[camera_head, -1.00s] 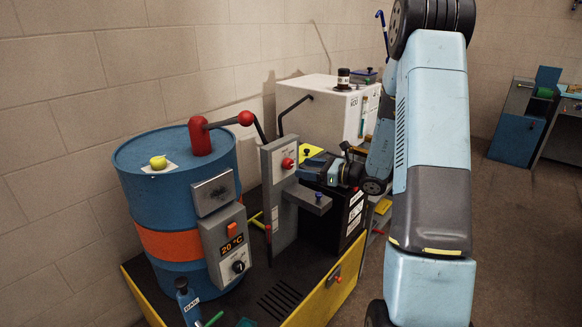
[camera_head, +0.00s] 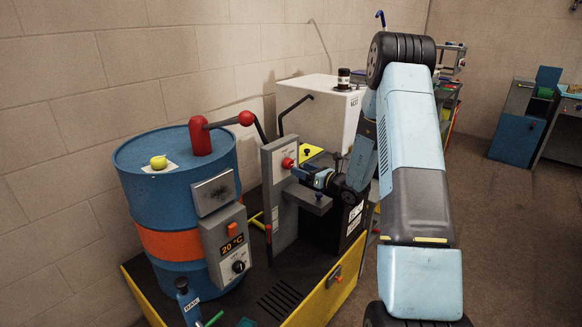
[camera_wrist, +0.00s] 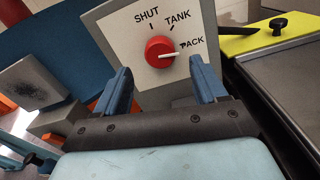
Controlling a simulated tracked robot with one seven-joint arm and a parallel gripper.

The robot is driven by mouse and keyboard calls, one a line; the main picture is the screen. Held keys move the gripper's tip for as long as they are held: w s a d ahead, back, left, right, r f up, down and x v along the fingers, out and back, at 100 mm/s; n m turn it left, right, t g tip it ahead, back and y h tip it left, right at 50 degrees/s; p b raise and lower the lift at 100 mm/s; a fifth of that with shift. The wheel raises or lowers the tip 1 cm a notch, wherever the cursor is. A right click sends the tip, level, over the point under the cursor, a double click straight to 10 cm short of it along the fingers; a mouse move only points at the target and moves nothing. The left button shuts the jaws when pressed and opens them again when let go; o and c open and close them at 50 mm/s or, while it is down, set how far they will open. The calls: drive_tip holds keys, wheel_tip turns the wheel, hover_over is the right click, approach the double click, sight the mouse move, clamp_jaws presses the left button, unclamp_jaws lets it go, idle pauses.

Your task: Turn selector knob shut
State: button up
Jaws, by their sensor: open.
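The red selector knob (camera_wrist: 160,52) sits on a white plate (camera_wrist: 133,22) marked SHUT, TANK and PACK in the wrist view. Its white pointer line points right, towards PACK. In the head view the knob (camera_head: 288,162) is on the upright grey panel (camera_head: 280,205). My gripper (camera_wrist: 160,82) is open, its two blue fingers spread to either side below the knob in the wrist view, with nothing between them. In the head view my gripper (camera_head: 299,172) is close in front of the knob; whether it touches cannot be told.
A blue drum (camera_head: 168,200) with a red-ended lever (camera_head: 200,136) stands left of the panel. A grey shelf (camera_head: 308,199) juts out below the knob. A white box (camera_head: 325,112) stands behind. A temperature box (camera_head: 228,245) hangs on the drum.

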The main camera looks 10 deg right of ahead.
sight(291, 165)
drive_tip(key=x, duration=0.5)
drive_tip(key=shift+w+a, duration=0.2)
drive_tip(key=shift+w, duration=0.1)
drive_tip(key=shift+c, duration=0.5)
